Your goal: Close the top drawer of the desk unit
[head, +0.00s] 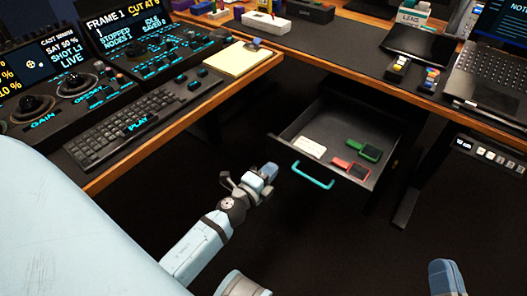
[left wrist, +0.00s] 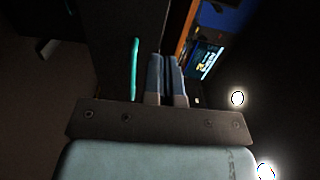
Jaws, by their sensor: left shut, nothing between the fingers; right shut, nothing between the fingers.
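The desk unit's top drawer (head: 345,165) is pulled open under the desk, with a teal handle (head: 312,176) on its dark front. My left gripper (head: 271,170) is shut and empty, just left of the handle and apart from it in the head view. In the left wrist view its closed fingers (left wrist: 167,72) point toward the drawer front, with the teal handle (left wrist: 134,70) just to their left. My right gripper (head: 442,266) is at the lower right of the head view, shut, empty and away from the drawer.
A white card (head: 311,147), a green-framed item (head: 363,151) and a red one (head: 351,169) lie inside the drawer. The wooden desk edge (head: 180,128) runs along the left, with a keyboard (head: 130,125) on top. A dark desk leg (head: 408,205) stands right of the drawer.

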